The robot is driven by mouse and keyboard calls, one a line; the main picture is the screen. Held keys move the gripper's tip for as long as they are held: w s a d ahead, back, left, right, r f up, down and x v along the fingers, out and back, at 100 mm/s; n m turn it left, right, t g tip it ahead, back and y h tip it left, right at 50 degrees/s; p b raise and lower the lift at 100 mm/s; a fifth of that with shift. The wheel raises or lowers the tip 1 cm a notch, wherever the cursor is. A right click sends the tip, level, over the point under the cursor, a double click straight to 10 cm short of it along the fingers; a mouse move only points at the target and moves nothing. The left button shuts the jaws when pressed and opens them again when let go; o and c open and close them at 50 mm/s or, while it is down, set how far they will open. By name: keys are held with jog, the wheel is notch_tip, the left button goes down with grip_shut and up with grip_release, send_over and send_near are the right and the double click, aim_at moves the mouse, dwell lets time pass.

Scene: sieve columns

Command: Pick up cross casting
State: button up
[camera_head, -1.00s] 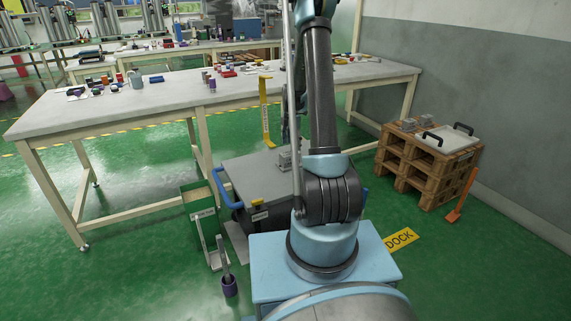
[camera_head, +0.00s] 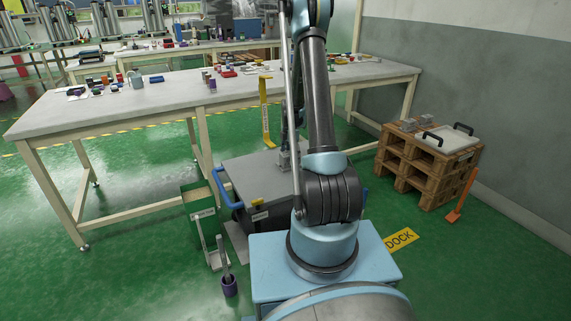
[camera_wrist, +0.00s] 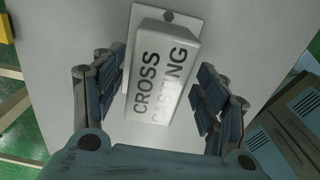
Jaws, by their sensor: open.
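The cross casting (camera_wrist: 164,48) is a pale grey block with "CROSS CASTING" in dark letters on its top, lying on a flat grey surface in the wrist view. A thinner plate with a dark hole shows at its far end. My gripper (camera_wrist: 160,80) is open, with one blue-padded finger on each side of the block. Gaps seem to show between the fingers and the block; contact cannot be made out. In the head view the block (camera_head: 283,160) is a small grey shape on the grey cart top (camera_head: 253,178), partly hidden by my arm.
A long workbench (camera_head: 150,99) with many small parts stands behind the cart. A wooden pallet stack (camera_head: 420,170) at the right bears grey blocks and a white black-handled panel. A green bin (camera_head: 199,203) and an orange post (camera_head: 464,192) stand on the floor.

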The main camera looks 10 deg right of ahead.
grip_shut()
jog(key=shift+r, duration=0.1)
